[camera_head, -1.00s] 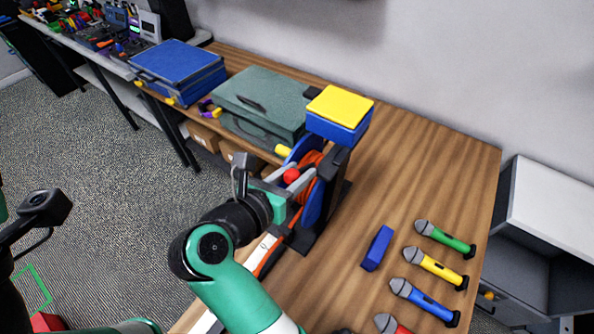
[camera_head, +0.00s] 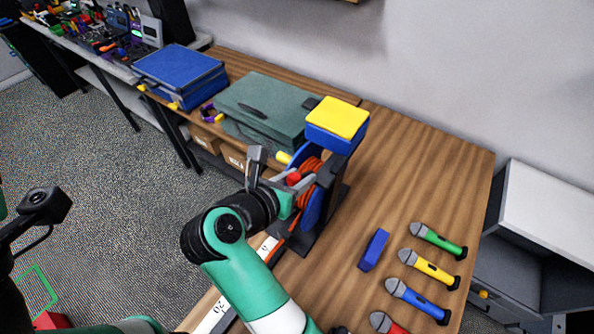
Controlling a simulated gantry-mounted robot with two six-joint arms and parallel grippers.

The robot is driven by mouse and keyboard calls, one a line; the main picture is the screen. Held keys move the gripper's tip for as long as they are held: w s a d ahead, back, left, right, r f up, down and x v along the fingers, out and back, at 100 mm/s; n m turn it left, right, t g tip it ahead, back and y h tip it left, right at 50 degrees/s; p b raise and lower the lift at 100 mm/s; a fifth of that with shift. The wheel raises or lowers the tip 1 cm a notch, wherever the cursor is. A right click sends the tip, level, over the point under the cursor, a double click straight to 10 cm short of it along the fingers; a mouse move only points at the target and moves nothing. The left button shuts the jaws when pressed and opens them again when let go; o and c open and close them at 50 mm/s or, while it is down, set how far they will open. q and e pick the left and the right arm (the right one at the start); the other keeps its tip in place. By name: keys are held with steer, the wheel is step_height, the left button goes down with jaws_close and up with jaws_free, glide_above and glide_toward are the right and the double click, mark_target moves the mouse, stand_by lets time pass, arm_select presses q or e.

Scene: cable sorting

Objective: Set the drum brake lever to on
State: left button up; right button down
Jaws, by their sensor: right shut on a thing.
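The cable drum (camera_head: 312,204) has blue flanges and orange cable and stands in a dark frame on the wooden table. The drum brake lever has a red knob (camera_head: 293,179) at the drum's near left side. My right gripper (camera_head: 296,188) is shut on the lever by the red knob. The fingers and the drum partly hide the lever's shaft, and its on or off marking is not readable. My left gripper's fingers are not in view; only part of my left arm shows at the left edge.
A yellow-topped blue box (camera_head: 337,120) sits above the drum. A green case (camera_head: 265,106) and a blue case (camera_head: 180,70) lie behind. A blue block (camera_head: 374,250) and several microphones (camera_head: 428,267) lie to the right. The back right tabletop is clear.

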mark_target(304, 174)
steer(key=g+y+p, duration=0.1)
steer(key=p, duration=0.1)
steer(key=w+d+r+g+p, duration=0.1)
steer(key=p, duration=0.2)
steer(key=r+g+y+p, duration=0.1)
steer(key=p, duration=0.2)
steer(key=shift+w+d+r+y, duration=0.15)
steer(key=shift+w+y, duration=0.1)
steer(key=shift+y, duration=0.05)
arm_select(q)
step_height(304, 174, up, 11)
steer(key=p, duration=0.1)
arm_select(e)
steer(key=shift+w+d+f+g+y, duration=0.15)
steer(key=shift+w+f+g+y, duration=0.1)
steer(key=shift+g+y, duration=0.2)
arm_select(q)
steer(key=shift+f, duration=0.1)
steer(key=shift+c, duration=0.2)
